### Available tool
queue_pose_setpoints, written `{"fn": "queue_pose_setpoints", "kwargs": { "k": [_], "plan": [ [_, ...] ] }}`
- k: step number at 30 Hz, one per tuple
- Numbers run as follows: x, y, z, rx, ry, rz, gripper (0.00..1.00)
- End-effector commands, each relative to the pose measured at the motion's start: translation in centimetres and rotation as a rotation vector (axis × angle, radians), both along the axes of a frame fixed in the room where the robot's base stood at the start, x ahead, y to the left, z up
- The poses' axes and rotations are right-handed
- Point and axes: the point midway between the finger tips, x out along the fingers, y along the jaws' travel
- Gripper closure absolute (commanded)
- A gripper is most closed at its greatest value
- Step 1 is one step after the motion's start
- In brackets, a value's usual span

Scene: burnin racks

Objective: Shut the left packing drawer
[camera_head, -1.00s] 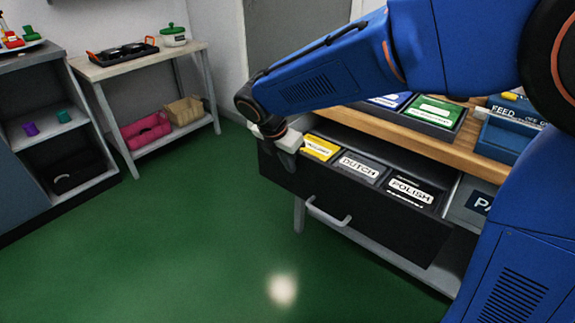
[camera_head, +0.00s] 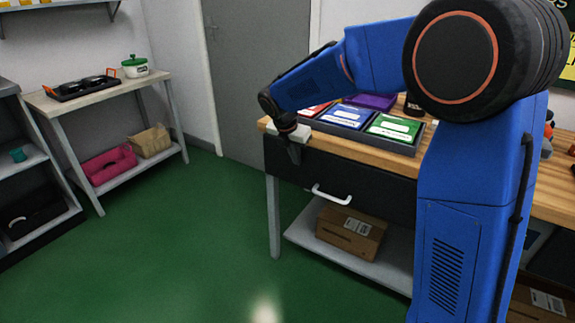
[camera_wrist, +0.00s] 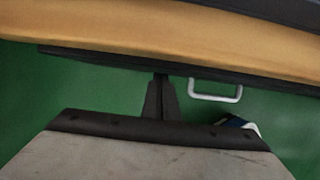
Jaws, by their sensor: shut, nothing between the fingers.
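The left packing drawer (camera_head: 345,190) has a dark front with a white bar handle (camera_head: 332,194). It sits under the wooden tabletop, its front close to the table's edge, and its inside is hidden. In the wrist view the drawer front (camera_wrist: 120,62) shows as a dark strip along the wooden edge, with the handle (camera_wrist: 215,92) to the right. My gripper (camera_head: 295,155) is shut and empty at the left end of the drawer front. Its closed fingers (camera_wrist: 160,90) reach up to the dark strip; whether they touch it I cannot tell.
On the wooden tabletop (camera_head: 440,167) stands a dark tray (camera_head: 395,146) with coloured boxes. A cardboard box (camera_head: 350,232) lies on the lower shelf (camera_head: 305,236). A side table (camera_head: 85,96) stands at the back left. The green floor in front is clear.

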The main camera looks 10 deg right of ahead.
Motion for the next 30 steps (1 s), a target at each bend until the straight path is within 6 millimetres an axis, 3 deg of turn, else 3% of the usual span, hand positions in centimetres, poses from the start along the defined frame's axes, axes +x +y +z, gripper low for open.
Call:
{"fn": "queue_pose_setpoints", "kwargs": {
  "k": [6, 20, 30],
  "plan": [
    [1.1, -0.8, 0.1, 0.0, -0.002, 0.0, 1.0],
    [1.6, -1.1, 0.2, -0.002, -0.009, 0.001, 1.0],
    [0.0, 1.2, 0.2, 0.001, -0.003, -0.001, 1.0]
  ]
}}
